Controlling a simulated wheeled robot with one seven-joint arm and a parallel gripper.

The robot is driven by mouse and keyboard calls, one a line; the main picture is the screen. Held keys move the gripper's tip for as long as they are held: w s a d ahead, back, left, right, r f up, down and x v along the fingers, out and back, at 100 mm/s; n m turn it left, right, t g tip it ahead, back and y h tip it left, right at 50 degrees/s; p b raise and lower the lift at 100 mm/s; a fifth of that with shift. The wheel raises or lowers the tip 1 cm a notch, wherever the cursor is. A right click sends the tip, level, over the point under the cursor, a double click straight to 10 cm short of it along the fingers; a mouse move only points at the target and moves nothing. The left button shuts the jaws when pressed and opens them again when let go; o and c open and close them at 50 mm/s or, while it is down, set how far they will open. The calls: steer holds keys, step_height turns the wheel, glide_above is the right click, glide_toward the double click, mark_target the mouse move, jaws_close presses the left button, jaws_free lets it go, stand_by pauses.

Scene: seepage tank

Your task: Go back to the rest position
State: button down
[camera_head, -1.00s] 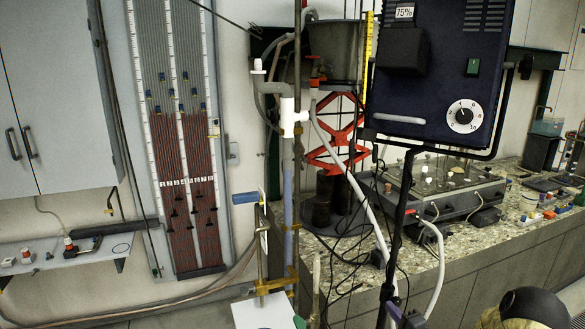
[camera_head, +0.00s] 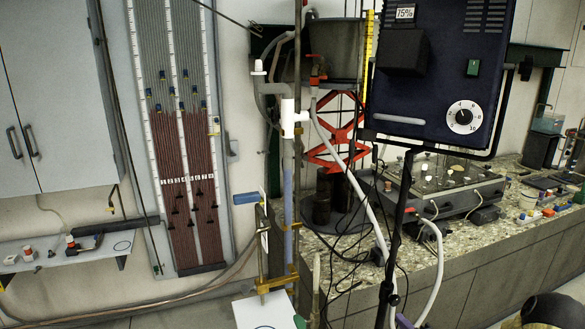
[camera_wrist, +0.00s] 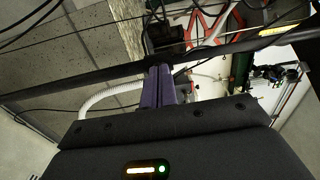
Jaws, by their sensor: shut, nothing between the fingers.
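My gripper (camera_wrist: 159,86) shows in the wrist view as two purple fingers side by side, closed together with nothing between them. Its dark body with a lit indicator fills the lower part of that view. In the head view the fingers are not seen; only a dark rounded part, probably of my arm, shows at the bottom right edge. A dark bar crosses the wrist view just beyond the fingers; I cannot tell whether they touch it.
A dark control box (camera_head: 435,75) with a dial hangs on a black stand. A stone-topped bench (camera_head: 440,245) runs behind it, with a grey apparatus (camera_head: 455,185) on top. A manometer board (camera_head: 180,130) and a grey cabinet (camera_head: 50,100) are on the left wall. Hoses and cables hang in the middle.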

steer(key=shift+s, duration=0.1)
steer(key=s+a+r+n+g+h, duration=0.3)
steer(key=a+r+n+g+h, duration=0.2)
steer(key=a+n+g, duration=0.3)
steer(key=s+a+r+n+g+h, duration=0.1)
steer(key=s+a+r+n+g, duration=0.25)
steer(key=s, duration=0.65)
steer(key=s+a+r+n+g, duration=0.3)
steer(key=s+a+r, duration=0.1)
steer(key=s, duration=0.6)
steer(key=w+p+v, duration=0.2)
steer(key=p+v, duration=1)
steer(key=p, duration=0.1)
steer(key=shift+w+r, duration=0.25)
steer(key=shift+r, duration=0.3)
